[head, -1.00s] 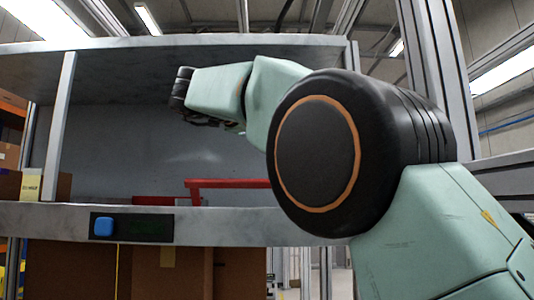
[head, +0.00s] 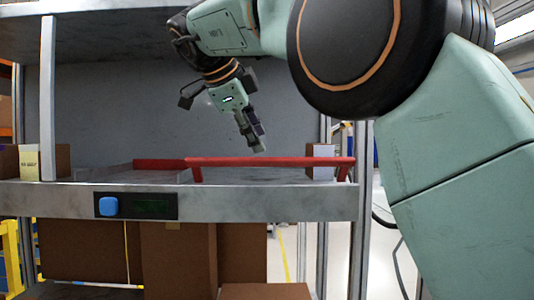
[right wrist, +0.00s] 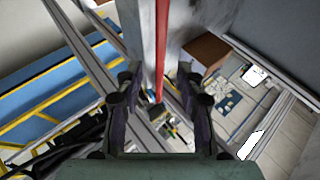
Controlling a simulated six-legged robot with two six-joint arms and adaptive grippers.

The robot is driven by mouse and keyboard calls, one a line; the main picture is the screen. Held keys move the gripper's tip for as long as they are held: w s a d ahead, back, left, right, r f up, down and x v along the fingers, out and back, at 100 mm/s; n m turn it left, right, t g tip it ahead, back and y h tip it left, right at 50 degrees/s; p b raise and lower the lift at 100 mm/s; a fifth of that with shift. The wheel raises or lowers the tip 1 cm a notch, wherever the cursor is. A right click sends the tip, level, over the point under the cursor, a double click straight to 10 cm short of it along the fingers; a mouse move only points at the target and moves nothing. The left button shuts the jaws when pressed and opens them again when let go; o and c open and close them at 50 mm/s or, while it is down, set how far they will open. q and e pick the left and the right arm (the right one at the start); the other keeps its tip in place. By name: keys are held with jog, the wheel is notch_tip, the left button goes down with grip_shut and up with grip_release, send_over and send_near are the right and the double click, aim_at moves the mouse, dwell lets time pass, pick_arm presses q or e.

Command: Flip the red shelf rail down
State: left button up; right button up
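The red shelf rail (head: 285,161) runs level along the right part of the shelf's front edge, raised slightly above it on short red end arms. In the right wrist view the red rail (right wrist: 161,45) shows as a strip ahead, between the two fingers. My right gripper (head: 258,146) hangs just above the rail in the head view, fingers pointing down. In the right wrist view its dark fingers (right wrist: 160,100) are spread apart with nothing held between them. I cannot tell whether it touches the rail. My left gripper is not in view.
The grey shelf (head: 255,204) carries a panel with a blue button (head: 108,206). A white box (head: 321,160) stands behind the rail's right end, and a yellowish card (head: 30,163) at left. Cardboard boxes (head: 180,255) sit below. The shelf's middle looks clear.

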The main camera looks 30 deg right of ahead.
aim_at(271, 159)
jog(key=x, duration=0.5)
jog(key=shift+d+f, duration=0.1)
jog(key=shift+d, duration=0.3)
jog(key=shift+w+d+f, duration=0.25)
jog(key=shift+d+f, duration=0.1)
jog(key=shift+f, duration=0.15)
jog(key=shift+a, duration=0.1)
jog(key=shift+c, duration=0.3)
grip_shut()
